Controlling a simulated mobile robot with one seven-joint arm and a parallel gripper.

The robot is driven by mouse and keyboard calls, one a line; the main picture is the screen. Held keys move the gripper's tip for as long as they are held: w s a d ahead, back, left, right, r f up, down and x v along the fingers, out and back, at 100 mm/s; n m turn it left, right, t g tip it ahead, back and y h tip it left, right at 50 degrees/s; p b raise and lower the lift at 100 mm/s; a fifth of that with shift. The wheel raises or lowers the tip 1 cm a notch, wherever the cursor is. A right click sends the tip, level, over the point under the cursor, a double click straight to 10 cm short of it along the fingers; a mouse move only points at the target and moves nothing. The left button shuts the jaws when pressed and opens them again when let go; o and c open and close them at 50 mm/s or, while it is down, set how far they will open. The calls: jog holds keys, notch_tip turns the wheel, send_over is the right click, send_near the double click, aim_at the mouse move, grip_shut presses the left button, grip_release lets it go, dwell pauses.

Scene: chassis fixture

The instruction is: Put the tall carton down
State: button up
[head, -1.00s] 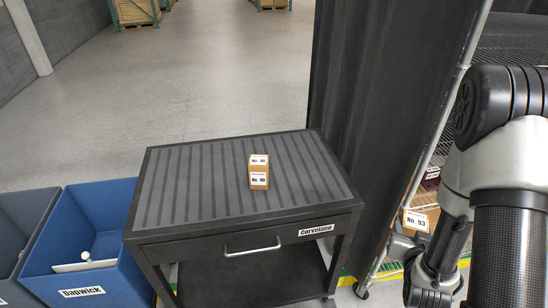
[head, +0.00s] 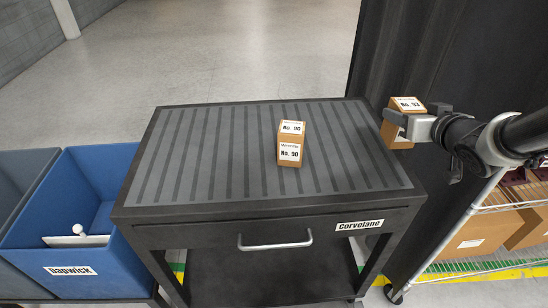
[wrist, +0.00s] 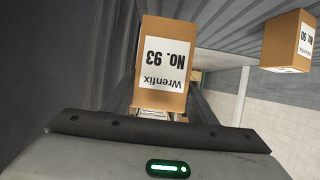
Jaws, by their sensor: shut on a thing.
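My gripper (head: 412,122) is shut on a tall brown carton (head: 394,134) with a white label reading No. 93. It holds the carton upright at the right edge of the cart's top; whether the carton's base touches anything cannot be told. The held carton also shows in the wrist view (wrist: 162,88), its label upside down there. A second brown carton (head: 290,156), labelled No. 90, stands on the striped top of the black cart (head: 225,225), right of its middle. It also shows at the upper right in the wrist view (wrist: 287,40).
A blue bin (head: 40,242) with a white-knobbed object stands left of the cart. A dark curtain (head: 440,60) hangs at the right. A wire shelf (head: 490,205) with boxes is below my arm. The cart top is clear left and right of No. 90.

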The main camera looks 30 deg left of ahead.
aim_at(400, 148)
jog(key=shift+r, duration=0.35)
notch_tip(400, 148, down, 10)
jog(key=b, duration=0.4)
jog(key=shift+a, duration=0.1)
jog(key=shift+f, duration=0.2)
jog(key=o, duration=1.3)
jog(key=shift+o, duration=0.2)
